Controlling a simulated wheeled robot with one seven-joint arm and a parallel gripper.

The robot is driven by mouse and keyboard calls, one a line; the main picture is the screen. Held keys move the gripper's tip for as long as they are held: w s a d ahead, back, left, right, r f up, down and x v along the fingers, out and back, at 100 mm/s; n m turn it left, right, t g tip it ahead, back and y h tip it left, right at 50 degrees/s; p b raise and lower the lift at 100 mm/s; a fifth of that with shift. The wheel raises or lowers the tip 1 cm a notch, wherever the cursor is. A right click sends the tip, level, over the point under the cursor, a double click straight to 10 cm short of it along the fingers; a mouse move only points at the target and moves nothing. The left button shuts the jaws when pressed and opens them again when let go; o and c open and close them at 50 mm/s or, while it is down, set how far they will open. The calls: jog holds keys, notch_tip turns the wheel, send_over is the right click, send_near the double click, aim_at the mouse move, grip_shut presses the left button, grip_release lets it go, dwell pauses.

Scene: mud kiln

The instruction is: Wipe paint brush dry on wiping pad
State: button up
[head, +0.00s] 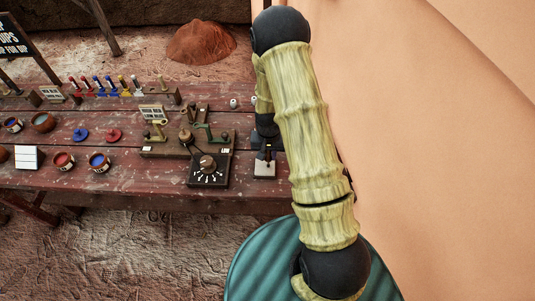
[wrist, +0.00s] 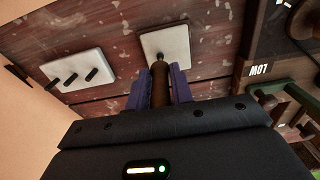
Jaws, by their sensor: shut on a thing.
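My gripper (wrist: 160,80) is shut on the paint brush (wrist: 160,88), whose brown handle stands between the two purple fingers in the wrist view. In the head view my gripper (head: 265,152) points down at the table's right end, above the white pad (head: 264,170). The brush is not clearly visible there, and my arm covers part of this area.
A white plate with three black pegs (wrist: 78,68) lies beside the pad. A dial box (head: 208,172) and levers (head: 203,132) stand close by on the red wooden table (head: 130,186). Paint pots (head: 99,162) are further left. A tan wall (head: 430,120) rises at right.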

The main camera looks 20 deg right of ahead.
jog(key=shift+a, duration=0.1)
jog(key=shift+w+a, duration=0.2)
jog(key=shift+a, duration=0.3)
jog(key=shift+w+a, duration=0.2)
jog(key=shift+a, duration=0.3)
jog(key=shift+d, duration=0.1)
jog(key=shift+s+d, duration=0.25)
jog(key=shift+d, duration=0.25)
jog(key=shift+s+d, duration=0.2)
jog(key=shift+d, duration=0.3)
jog(key=shift+a, duration=0.15)
jog(key=shift+w+a, duration=0.2)
jog(key=shift+a, duration=0.3)
jog(key=shift+w+a, duration=0.2)
jog(key=shift+a, duration=0.25)
jog(key=shift+d, duration=0.15)
jog(key=shift+s+d, duration=0.2)
jog(key=shift+d, duration=0.3)
jog(key=shift+s+d, duration=0.2)
jog(key=shift+d, duration=0.25)
jog(key=shift+f, duration=0.1)
